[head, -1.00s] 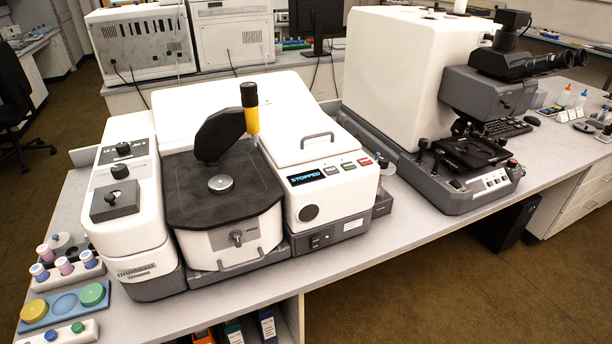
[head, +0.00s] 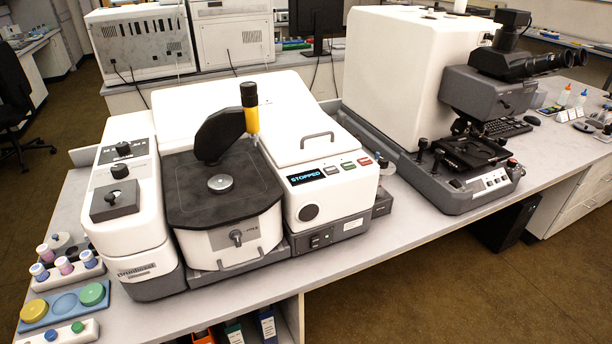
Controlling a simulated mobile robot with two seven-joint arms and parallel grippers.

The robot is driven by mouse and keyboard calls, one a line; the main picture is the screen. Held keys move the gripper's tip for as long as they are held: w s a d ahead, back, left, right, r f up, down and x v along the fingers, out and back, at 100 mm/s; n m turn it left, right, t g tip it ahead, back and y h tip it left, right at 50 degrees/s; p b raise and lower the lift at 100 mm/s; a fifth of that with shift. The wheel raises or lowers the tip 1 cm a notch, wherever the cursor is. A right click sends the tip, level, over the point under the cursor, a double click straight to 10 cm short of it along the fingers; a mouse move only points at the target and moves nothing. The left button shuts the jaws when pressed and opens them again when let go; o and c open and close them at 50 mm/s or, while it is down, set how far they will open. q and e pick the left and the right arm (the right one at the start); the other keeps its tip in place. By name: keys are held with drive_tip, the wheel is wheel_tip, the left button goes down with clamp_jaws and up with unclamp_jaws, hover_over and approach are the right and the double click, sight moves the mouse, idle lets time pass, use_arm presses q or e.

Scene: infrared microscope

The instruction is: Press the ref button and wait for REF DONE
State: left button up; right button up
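The white instrument (head: 335,207) stands on the bench in the head view. Its small dark display (head: 306,178) reads STOPPED in blue letters. Right of the display is a row of three small buttons: a grey one (head: 331,171), a green one (head: 348,166) and a red one (head: 364,161). Their labels are too small to read, so I cannot tell which is the ref button. Neither of my grippers is in view.
A black arm with a yellow-and-black column (head: 250,110) rises over the dark stage (head: 200,200). A microscope (head: 480,110) stands to the right. Colored jars and a blue tray (head: 64,303) lie at the left. The bench front right of the instrument is clear.

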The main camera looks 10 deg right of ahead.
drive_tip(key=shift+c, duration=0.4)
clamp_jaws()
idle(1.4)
